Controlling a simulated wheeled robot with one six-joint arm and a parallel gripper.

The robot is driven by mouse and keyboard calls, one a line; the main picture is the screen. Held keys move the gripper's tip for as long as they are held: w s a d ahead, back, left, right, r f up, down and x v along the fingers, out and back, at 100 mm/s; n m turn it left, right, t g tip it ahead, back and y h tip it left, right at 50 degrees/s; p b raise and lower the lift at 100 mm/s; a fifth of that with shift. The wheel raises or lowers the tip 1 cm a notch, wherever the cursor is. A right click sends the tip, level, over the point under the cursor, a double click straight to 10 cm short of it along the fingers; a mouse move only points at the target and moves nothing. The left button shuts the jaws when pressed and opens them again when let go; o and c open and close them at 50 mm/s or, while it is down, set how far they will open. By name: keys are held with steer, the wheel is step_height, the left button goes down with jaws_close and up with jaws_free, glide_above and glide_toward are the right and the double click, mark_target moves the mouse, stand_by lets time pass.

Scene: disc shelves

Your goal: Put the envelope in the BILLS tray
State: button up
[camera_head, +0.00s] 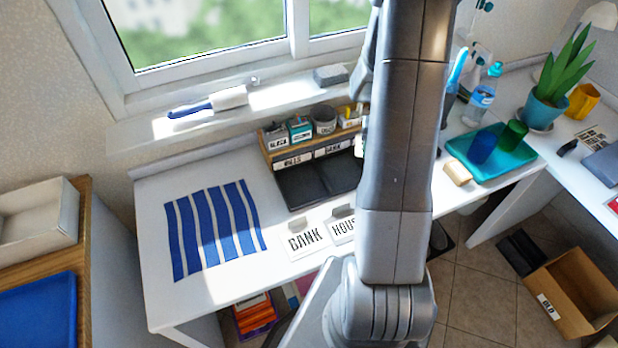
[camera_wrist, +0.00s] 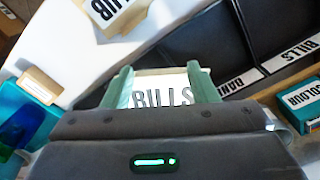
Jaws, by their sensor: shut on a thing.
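My gripper (camera_wrist: 160,72) is shut on a white envelope (camera_wrist: 163,86) that reads BILLS, in the wrist view. The envelope's lower part is hidden by my gripper. The BILLS tray (camera_wrist: 285,22) is a dark open tray at the upper right of the wrist view, with its label on the near edge. The BANK tray (camera_wrist: 205,42) lies between it and my gripper. In the head view the BILLS tray (camera_head: 298,190) is the left dark tray on the white desk.
BANK (camera_head: 307,238) and HOUSE (camera_head: 343,226) cards lie in front of the trays. A wooden organizer (camera_head: 290,150) with small containers stands behind them. A blue striped mat (camera_head: 212,230) lies left. A teal tray (camera_head: 490,155) with cups is at right.

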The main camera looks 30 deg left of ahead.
steer(key=s+a+f+n, duration=0.2)
steer(key=s+a+n, duration=0.1)
steer(key=s+a, duration=0.45)
steer(key=n+b, duration=0.2)
steer(key=n, duration=0.1)
glide_above(310, 202)
steer(key=shift+w+f+b, duration=0.2)
steer(key=shift+f+b, duration=1.95)
steer(key=shift+f, duration=1.65)
steer(key=shift+f+b, duration=0.55)
steer(key=o, duration=1.1)
steer(key=shift+a, duration=0.1)
